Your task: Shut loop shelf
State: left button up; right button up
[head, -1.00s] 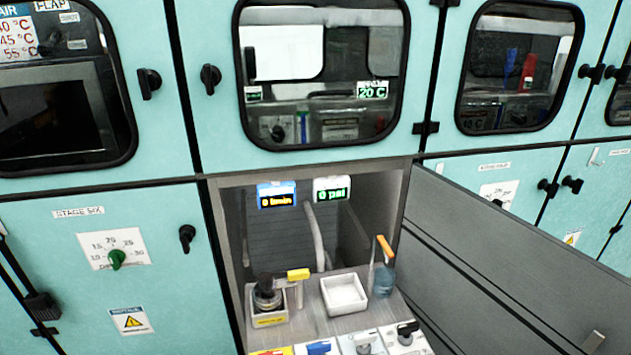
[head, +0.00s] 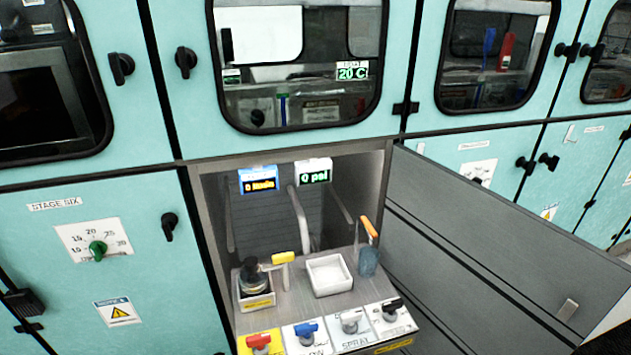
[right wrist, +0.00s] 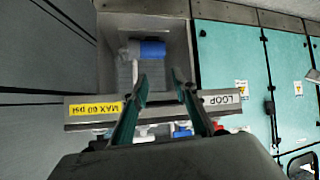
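The loop shelf (head: 297,297) is a grey shelf standing pulled out of an open compartment in the head view. It holds a dark-capped bottle (head: 252,275), a white tray (head: 330,275), a blue container with an orange-handled tool (head: 368,258), and several coloured valve handles along its front. The right wrist view shows the shelf's front edge (right wrist: 170,106) with a yellow "MAX 60 psi" label and an upside-down "LOOP" label. My right gripper (right wrist: 159,76) is open and empty, its two fingers overlapping the shelf edge in that view; contact cannot be told. My left gripper is not in view.
A large grey door (head: 480,250) hangs open to the right of the compartment. A teal cabinet front (head: 110,290) stands at the left. Two small displays (head: 258,179) hang at the compartment's top, and pipes run inside it.

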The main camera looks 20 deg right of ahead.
aim_at(319, 297)
jog(key=k+l+u, duration=0.55)
jog(key=k, duration=0.4)
